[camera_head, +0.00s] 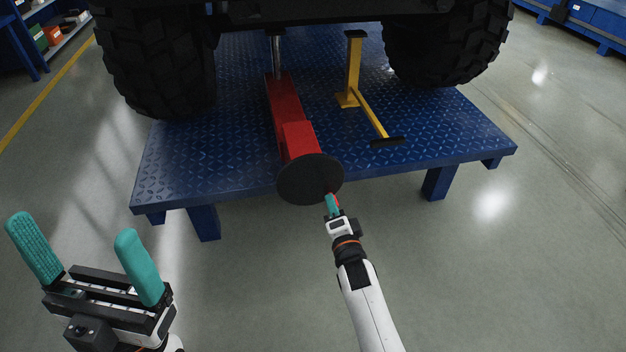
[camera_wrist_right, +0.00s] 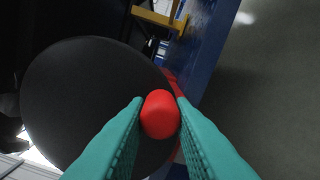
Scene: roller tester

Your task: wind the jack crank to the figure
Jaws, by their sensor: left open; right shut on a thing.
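The red jack (camera_head: 287,110) lies on the blue platform, with its silver post (camera_head: 276,52) rising under the vehicle. The crank is a round black disc (camera_head: 308,180) at the jack's near end; it also shows large in the right wrist view (camera_wrist_right: 75,100). Its red knob (camera_wrist_right: 160,114) sits between the teal fingers of my right gripper (camera_head: 332,203), which is shut on it at the disc's lower right edge. My left gripper (camera_head: 88,262) is open and empty at the lower left, away from the jack. No figure or readout can be made out.
The blue platform (camera_head: 180,175) stands on short legs, with big black tyres (camera_head: 160,60) on it. A yellow stand (camera_head: 354,75) with a black-ended bar (camera_head: 388,141) is right of the jack. The grey floor in front is clear. Shelves stand at the upper left.

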